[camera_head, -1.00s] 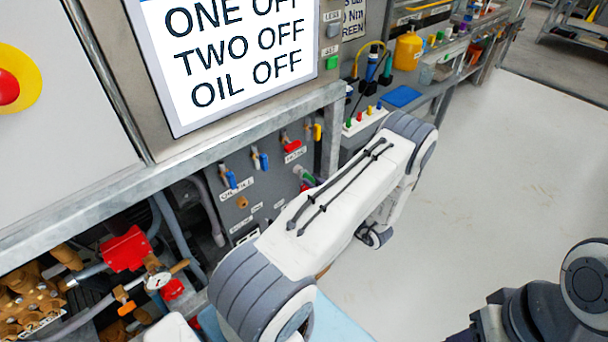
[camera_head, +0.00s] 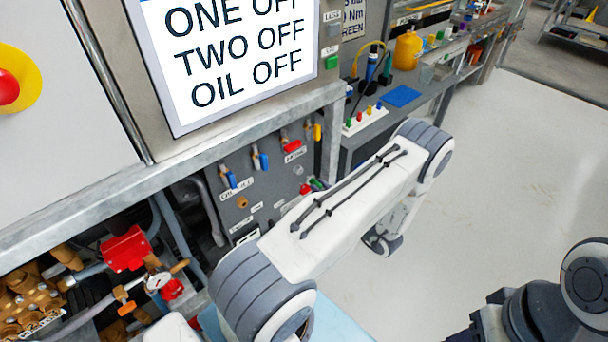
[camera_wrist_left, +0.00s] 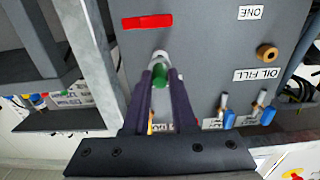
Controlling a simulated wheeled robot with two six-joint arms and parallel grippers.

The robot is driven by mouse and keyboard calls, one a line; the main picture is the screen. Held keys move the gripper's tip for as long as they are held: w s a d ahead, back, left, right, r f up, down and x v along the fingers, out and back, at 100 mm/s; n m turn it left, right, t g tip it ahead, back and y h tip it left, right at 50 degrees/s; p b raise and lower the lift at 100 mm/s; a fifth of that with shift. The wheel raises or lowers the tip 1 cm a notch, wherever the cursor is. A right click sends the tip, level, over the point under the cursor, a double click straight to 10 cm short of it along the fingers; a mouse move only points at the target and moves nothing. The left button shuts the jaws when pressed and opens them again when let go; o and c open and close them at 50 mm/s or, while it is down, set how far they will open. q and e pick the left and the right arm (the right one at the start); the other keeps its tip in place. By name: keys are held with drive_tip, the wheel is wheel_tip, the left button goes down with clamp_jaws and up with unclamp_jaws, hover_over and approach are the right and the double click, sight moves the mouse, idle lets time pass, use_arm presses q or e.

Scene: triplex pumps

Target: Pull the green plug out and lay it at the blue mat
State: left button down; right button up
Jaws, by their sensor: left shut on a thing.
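The green plug (camera_head: 317,184) shows in the head view just past my left arm, in front of the grey valve panel (camera_head: 233,203). In the left wrist view, the plug (camera_wrist_left: 161,78) is between the fingertips of my left gripper (camera_wrist_left: 161,84), which is shut on it. A pale ring shows just beyond the plug; I cannot tell whether the plug still touches its socket. The blue mat (camera_head: 402,96) lies flat and bare on the side bench. My left arm hides the left gripper in the head view. My right gripper is out of view.
A small box with coloured knobs (camera_head: 364,120) stands on the bench in front of the mat. A yellow container (camera_head: 407,50) stands behind the mat. Blue-handled valves (camera_head: 228,180) and a metal frame post (camera_head: 331,140) are close by. Open floor lies to the right.

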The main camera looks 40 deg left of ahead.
sight(321, 188)
use_arm(q)
drive_tip(key=shift+s+d, duration=0.1)
drive_tip(key=shift+d, duration=1.5)
